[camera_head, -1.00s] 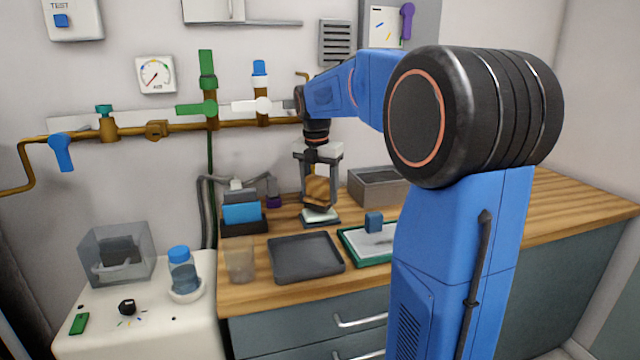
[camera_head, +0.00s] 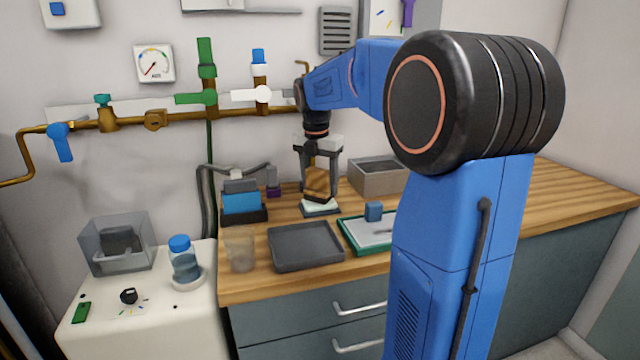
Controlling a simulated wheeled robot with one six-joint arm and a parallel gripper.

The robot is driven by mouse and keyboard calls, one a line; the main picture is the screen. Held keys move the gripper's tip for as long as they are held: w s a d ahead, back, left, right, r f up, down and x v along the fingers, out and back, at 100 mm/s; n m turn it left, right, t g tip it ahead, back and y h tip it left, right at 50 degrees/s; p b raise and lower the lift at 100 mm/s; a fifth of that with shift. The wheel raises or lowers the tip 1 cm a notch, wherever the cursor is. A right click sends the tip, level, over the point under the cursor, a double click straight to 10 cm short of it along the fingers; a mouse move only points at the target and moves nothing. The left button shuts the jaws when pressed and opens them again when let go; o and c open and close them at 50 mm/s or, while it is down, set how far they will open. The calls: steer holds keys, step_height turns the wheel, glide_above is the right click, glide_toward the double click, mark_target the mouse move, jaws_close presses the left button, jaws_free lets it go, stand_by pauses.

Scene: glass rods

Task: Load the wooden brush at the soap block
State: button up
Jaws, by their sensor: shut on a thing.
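My gripper (camera_head: 318,178) points down at the back of the wooden counter, shut on the wooden brush (camera_head: 318,183). The brush is a brown block between the two fingers. The pale soap block (camera_head: 320,206) lies on a dark base directly below it. The brush's lower end is at the soap's top. I cannot tell whether they touch, as the bristles do not show clearly.
A dark tray (camera_head: 305,247) and a clear cup (camera_head: 239,250) stand in front. A blue block (camera_head: 373,211) sits by a green-rimmed tray (camera_head: 352,236). A grey bin (camera_head: 378,176) is at right, a blue-fronted holder (camera_head: 242,203) at left. Pipes (camera_head: 180,118) run behind.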

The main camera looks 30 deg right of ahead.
mark_target(320, 168)
steer(key=shift+f, duration=0.55)
stand_by(1.4)
steer(key=shift+r, duration=3.55)
